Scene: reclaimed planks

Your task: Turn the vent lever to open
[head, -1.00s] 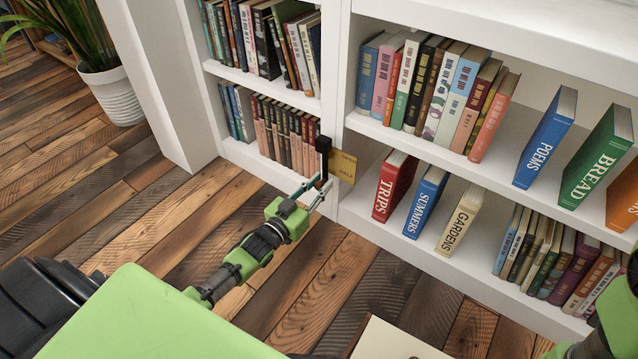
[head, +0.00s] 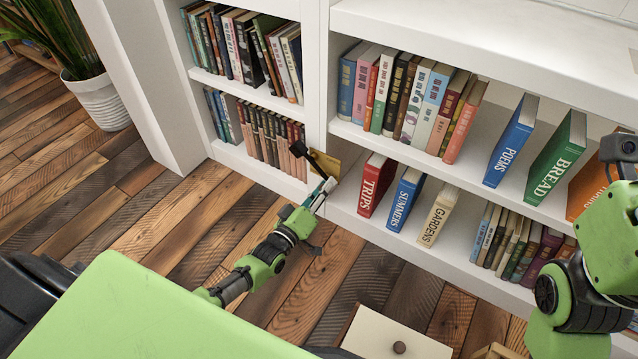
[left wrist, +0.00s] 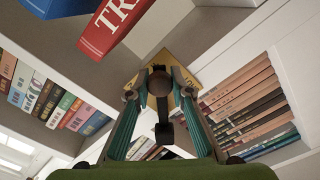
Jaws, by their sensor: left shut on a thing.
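The vent lever (head: 316,160) is a black bar on a brass-coloured plate (head: 346,155) fixed to the white shelf upright. Its bar slants, with the black end up and to the left. My left gripper (head: 326,186) is at the lever, shut on it. In the left wrist view the two fingers of the left gripper (left wrist: 158,92) lie on either side of the lever's dark bar (left wrist: 163,130), with the plate (left wrist: 186,78) behind. The plate's lettering is not readable now. My right arm shows at the right edge in the head view, but no right fingers are visible.
The white bookcase (head: 318,75) holds several books, with the red TRIPS book (head: 376,184) close to the right of the lever. A pale drawer unit (head: 395,335) with a round knob stands below. A potted plant (head: 98,98) is at the left. Plank floor is open around my left arm.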

